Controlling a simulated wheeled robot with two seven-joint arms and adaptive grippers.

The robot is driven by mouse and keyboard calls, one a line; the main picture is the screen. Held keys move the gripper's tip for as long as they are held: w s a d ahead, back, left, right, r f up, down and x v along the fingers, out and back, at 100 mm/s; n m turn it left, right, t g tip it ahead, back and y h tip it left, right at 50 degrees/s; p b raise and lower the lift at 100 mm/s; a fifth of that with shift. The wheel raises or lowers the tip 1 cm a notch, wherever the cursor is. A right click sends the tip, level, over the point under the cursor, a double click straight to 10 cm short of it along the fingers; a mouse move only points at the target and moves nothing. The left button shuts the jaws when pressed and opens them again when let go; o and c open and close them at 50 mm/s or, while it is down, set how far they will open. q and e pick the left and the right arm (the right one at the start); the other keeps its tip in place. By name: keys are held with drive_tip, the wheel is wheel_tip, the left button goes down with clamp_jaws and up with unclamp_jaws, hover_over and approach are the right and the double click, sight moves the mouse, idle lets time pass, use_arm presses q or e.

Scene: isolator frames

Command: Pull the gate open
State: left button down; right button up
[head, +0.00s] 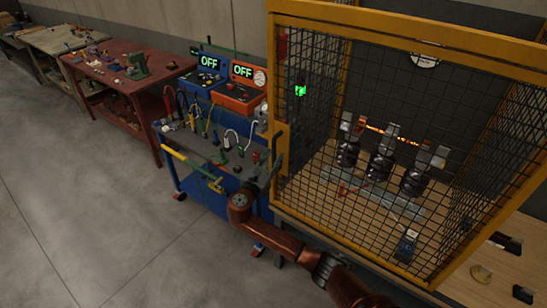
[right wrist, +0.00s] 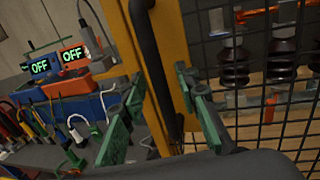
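The gate (head: 395,155) is the yellow-framed black mesh front of a cage, and it looks closed. Its dark upright handle (head: 277,152) is on the left frame post. In the right wrist view the handle (right wrist: 153,60) runs down between my gripper's fingers, in front of the yellow post. My right gripper (head: 268,176) is at the handle's lower part. In the right wrist view its green-padded fingers (right wrist: 162,115) are apart, one on each side of the handle, with visible gaps. My left gripper is not in view.
Inside the cage, several dark ribbed insulators (head: 380,162) stand on a wooden surface. A blue cart (head: 205,180) with tools and two boxes reading OFF (head: 240,72) stands close left of the handle. A red workbench (head: 130,75) is further left. The grey floor (head: 100,220) at the lower left is clear.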

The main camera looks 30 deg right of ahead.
drive_tip(key=shift+w+d, duration=0.25)
drive_tip(key=shift+d, duration=0.1)
clamp_jaws()
idle(0.5)
